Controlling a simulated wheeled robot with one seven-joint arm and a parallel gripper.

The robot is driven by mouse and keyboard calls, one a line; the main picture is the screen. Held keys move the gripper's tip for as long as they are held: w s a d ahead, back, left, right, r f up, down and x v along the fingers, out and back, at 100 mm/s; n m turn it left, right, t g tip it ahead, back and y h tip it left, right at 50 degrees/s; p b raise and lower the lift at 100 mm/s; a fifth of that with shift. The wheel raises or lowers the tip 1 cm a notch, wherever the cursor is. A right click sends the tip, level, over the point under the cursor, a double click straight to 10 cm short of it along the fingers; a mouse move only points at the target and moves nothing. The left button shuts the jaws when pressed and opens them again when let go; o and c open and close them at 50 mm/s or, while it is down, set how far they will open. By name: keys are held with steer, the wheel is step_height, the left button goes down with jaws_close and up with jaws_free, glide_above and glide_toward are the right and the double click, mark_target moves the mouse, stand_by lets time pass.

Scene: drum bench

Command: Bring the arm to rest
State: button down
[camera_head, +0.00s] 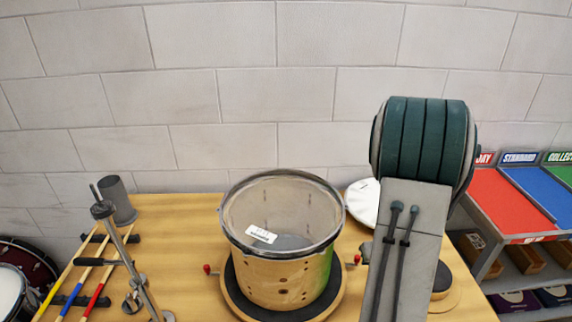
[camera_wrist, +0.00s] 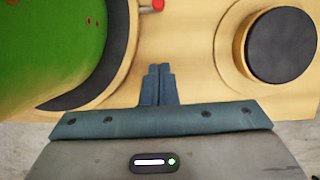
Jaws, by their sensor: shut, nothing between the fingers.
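My gripper (camera_wrist: 158,85) shows in the wrist view with its two blue-grey fingers pressed together and nothing between them. It is over the front part of the wooden bench (camera_wrist: 192,75). The green side of the drum (camera_wrist: 50,50) is to its left, and a round wooden stand with a dark top (camera_wrist: 281,45) is to its right. In the head view my arm rises at the right, bent at a large dark-green joint, and hides the gripper itself. The drum (camera_head: 281,240) sits upright on a round dark-topped base (camera_head: 240,302), apart from my arm.
Several coloured sticks (camera_head: 75,285) lie on a rack at the bench's left. A metal stand (camera_head: 130,260) and a grey cup (camera_head: 117,200) are near them. A white disc (camera_head: 363,202) lies behind my arm. Sloped coloured bins (camera_head: 510,200) stand at the right.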

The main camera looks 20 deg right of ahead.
steer(key=w+a+r+m+t+h+b, duration=0.15)
steer(key=a+r+m+h, duration=0.25)
steer(key=r+m, duration=1.15)
steer(key=s+a+r+m+g+y, duration=0.1)
steer(key=s+a+m+y, duration=0.1)
steer(key=s+a+m, duration=0.4)
steer(key=s+a+r+m+g+y+b, duration=0.1)
steer(key=s+a+m+y, duration=0.1)
steer(key=s+a+m, duration=0.5)
steer(key=a+m, duration=0.5)
steer(key=a, duration=0.2)
steer(key=shift+r+y, duration=0.4)
steer(key=shift+a, duration=0.1)
